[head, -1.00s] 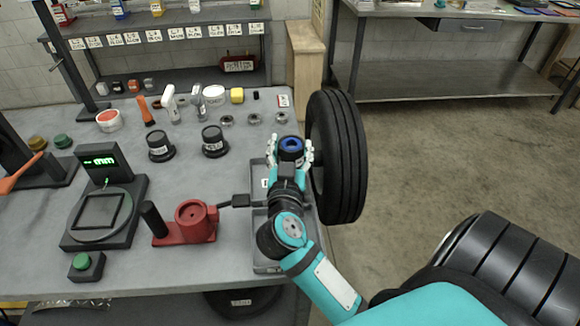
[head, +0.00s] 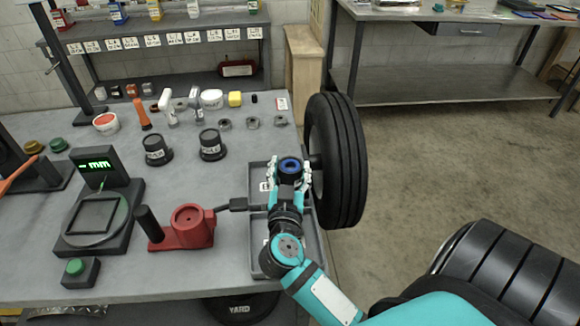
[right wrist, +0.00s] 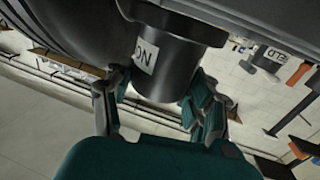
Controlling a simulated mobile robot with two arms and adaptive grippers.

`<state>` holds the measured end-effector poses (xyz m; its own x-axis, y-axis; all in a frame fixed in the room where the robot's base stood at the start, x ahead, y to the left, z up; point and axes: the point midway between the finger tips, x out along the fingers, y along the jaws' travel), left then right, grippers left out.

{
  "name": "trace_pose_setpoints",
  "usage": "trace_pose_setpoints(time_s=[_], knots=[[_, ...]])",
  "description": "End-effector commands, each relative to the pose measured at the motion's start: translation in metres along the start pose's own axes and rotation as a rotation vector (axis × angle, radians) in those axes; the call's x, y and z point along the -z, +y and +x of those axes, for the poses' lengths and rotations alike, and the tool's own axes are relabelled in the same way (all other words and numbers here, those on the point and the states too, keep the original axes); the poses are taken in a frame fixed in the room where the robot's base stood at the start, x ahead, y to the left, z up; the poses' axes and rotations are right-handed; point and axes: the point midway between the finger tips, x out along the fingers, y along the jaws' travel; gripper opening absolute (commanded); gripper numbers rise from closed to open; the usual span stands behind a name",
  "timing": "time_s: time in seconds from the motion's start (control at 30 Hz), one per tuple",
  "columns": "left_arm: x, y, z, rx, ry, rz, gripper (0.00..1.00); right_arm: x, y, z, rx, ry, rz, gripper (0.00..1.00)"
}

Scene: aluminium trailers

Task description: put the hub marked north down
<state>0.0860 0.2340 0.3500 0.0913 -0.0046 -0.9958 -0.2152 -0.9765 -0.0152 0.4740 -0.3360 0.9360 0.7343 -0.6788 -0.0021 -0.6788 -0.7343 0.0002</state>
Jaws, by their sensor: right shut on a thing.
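The hub (head: 290,166) in my right gripper (head: 288,174) is a dark cylinder with a blue ring inside its top. In the right wrist view, the hub (right wrist: 170,70) shows a white label with part of a word, "NO"; the rest is hidden. My right gripper (right wrist: 160,92) is shut around its sides. In the head view it holds the hub over the grey tray (head: 257,222) at the bench's right edge. I cannot tell whether the hub touches the tray. My left gripper is not in view.
Two dark labelled hubs, one left (head: 157,150) and one right (head: 211,146), stand on the bench. A black wheel (head: 337,160) is close to the right of the gripper. A red fixture (head: 188,226) and a gauge plate (head: 98,214) stand left of the tray.

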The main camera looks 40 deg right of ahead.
Motion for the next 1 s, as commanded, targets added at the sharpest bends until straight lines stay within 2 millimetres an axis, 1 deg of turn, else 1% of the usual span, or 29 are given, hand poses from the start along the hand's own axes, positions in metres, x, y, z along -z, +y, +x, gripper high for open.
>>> trace_pose_setpoints(time_s=[0.2,0.23,0.37,0.4,0.67,0.73,0.8,1.0], knots=[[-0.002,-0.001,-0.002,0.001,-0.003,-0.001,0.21,0.0,0.0,0.0,0.001,0.007,0.0,0.0],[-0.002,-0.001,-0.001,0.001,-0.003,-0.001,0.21,-0.003,0.0,0.0,0.001,0.001,-0.001,0.59],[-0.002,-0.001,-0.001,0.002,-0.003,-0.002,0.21,-0.003,0.0,0.0,0.0,0.001,-0.001,0.76],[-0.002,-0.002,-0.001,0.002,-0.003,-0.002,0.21,-0.003,0.0,0.0,0.0,0.001,-0.001,0.78],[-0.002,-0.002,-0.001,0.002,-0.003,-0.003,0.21,-0.002,0.0,0.0,0.0,0.001,0.0,0.78],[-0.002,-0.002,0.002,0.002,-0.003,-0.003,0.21,0.001,0.0,0.0,-0.001,0.002,0.003,0.78],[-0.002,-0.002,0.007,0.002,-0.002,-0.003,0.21,0.008,0.0,0.0,-0.001,0.003,0.005,0.78],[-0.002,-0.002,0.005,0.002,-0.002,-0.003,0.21,0.007,0.0,-0.038,0.001,-0.004,0.0,0.78]])
